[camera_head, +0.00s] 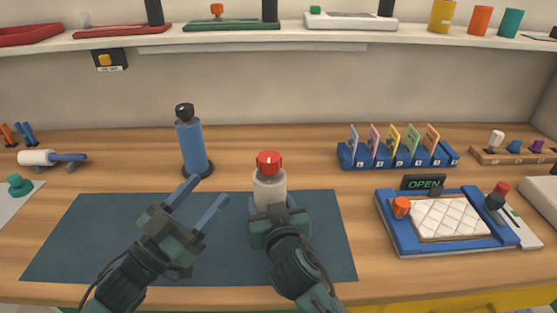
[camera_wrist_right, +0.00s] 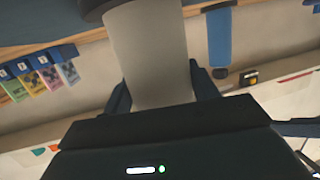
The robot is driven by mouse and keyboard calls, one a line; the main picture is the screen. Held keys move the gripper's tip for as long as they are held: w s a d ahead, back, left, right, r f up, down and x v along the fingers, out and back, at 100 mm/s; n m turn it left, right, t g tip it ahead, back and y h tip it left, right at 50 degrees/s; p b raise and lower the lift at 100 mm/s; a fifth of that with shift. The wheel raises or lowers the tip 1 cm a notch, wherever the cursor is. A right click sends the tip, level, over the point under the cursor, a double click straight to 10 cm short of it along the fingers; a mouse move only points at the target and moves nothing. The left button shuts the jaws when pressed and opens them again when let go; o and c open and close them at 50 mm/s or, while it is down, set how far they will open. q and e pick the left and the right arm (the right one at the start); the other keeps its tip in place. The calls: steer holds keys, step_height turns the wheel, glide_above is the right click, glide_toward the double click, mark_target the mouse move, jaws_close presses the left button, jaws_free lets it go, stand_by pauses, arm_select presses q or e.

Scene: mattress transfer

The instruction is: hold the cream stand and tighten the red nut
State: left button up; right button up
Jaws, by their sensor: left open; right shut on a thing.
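The cream stand (camera_head: 268,188) stands upright on the dark mat, with the red nut (camera_head: 268,162) on its top. My right gripper (camera_head: 268,204) is shut on the stand from the front. In the right wrist view the stand (camera_wrist_right: 155,60) lies between the two fingers; the nut is not visible there. My left gripper (camera_head: 208,190) is open and empty over the mat, left of the stand and apart from it. Its two blue fingers point up and right.
A blue bottle-like cylinder (camera_head: 193,145) with a black top stands behind my left gripper. A blue card rack (camera_head: 375,161) and a blue tray (camera_head: 400,240) with a quilted white pad are on the right. The dark mat (camera_head: 80,235) is clear at its left.

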mark_target(278, 161)
arm_select(q)
steer(key=w+d+m+g+h, duration=0.1)
steer(key=w+d+m+g, duration=0.1)
steer(key=d+g, duration=0.2)
steer(key=w+d+r+m+g+h, duration=0.1)
steer(key=w+d+m+g, duration=0.1)
steer(key=d+g, duration=0.3)
steer(key=w+d+r+m+g+h, duration=0.1)
steer(key=w+d+m+g, duration=0.1)
steer(key=d+m+g, duration=0.1)
steer(key=shift+w+d+r+m+g, duration=0.15)
steer(key=shift+w+d+g, duration=0.05)
steer(key=shift+d+g, duration=0.25)
steer(key=shift+w+d+r+m+g, duration=0.1)
steer(key=shift+w+d+m+g, duration=0.1)
steer(key=shift+d+g, duration=0.25)
steer(key=shift+a, duration=0.15)
steer(key=shift+c, duration=0.3)
steer(key=c, duration=0.9)
